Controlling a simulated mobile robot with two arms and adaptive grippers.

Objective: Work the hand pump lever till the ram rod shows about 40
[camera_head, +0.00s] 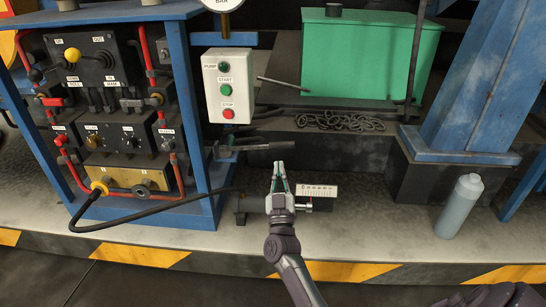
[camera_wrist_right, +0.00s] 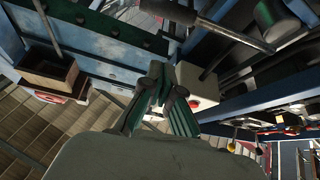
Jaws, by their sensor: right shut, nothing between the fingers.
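My right gripper (camera_head: 279,165) is shut and empty, pointing up in the head view. It also shows in the wrist view (camera_wrist_right: 160,88), its fingers together. The hand pump lever (camera_head: 272,146), a dark bar, sticks out to the right from beside the blue frame, just above the fingertips in the picture; I cannot tell whether they touch. The ram (camera_head: 252,204) lies low on the floor, partly hidden by my right arm. A short bright rod end (camera_head: 304,207) shows under a white scale plate (camera_head: 318,191); its reading is too small to tell. My left gripper is out of view.
A valve panel (camera_head: 110,125) in a blue frame stands at left, with a black hose (camera_head: 150,211) running towards the ram. A start/stop box (camera_head: 229,86) hangs above the lever. A grey bottle (camera_head: 460,206) stands right. A chain (camera_head: 340,122) lies before the green tank (camera_head: 358,55).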

